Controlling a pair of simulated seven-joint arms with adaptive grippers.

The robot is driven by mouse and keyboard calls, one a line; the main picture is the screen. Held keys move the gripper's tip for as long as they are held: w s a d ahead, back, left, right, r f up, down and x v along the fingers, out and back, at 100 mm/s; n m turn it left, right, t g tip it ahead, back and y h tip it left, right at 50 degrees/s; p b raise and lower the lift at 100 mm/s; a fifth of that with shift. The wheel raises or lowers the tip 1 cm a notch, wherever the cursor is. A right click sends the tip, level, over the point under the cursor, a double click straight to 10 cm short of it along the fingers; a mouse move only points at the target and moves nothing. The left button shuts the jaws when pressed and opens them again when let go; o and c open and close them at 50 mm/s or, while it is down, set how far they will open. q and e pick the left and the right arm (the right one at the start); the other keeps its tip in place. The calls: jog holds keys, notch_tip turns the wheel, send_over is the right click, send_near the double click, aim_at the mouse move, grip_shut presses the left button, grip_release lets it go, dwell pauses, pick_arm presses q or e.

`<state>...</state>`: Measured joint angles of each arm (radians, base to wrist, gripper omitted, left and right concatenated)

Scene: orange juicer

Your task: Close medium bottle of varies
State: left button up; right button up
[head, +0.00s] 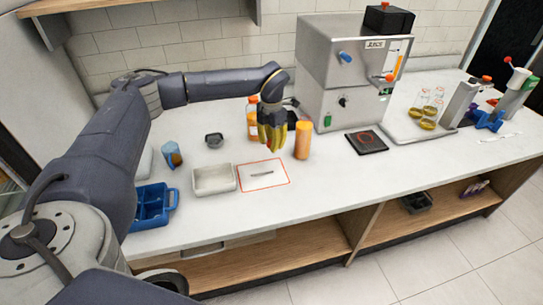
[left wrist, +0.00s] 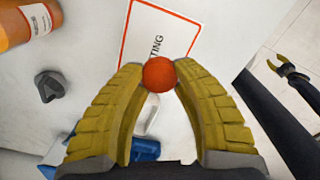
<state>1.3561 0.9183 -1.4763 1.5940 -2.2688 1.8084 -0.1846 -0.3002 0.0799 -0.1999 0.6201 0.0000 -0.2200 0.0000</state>
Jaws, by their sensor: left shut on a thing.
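My left gripper (head: 272,140) has yellow fingers and points down over the counter beside an orange bottle (head: 303,139). In the left wrist view, its fingertips (left wrist: 160,72) are shut on a small round orange-red cap (left wrist: 159,74). Whether the cap sits on anything is hidden. Another orange bottle (head: 252,118) stands behind the gripper, partly covered by it. An orange bottle with a white label also shows at the top left of the left wrist view (left wrist: 22,22). A small yellow and black gripper (left wrist: 284,66), which looks like my right one, is far off at the right of that view.
A red-bordered sheet (head: 247,182) lies on the counter. A white tray (head: 214,188), a blue bin (head: 149,222) and a small dark container (head: 214,140) stand to its left. The steel juicer (head: 330,70) stands behind right. A black pad (head: 366,142) lies in front of it.

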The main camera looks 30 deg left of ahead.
aim_at(271, 143)
pick_arm(q)
jog(key=shift+r, duration=3.15)
pick_arm(e)
jog(key=o, duration=0.9)
jog(key=shift+o, duration=0.2)
pick_arm(q)
jog(key=shift+d, duration=0.1)
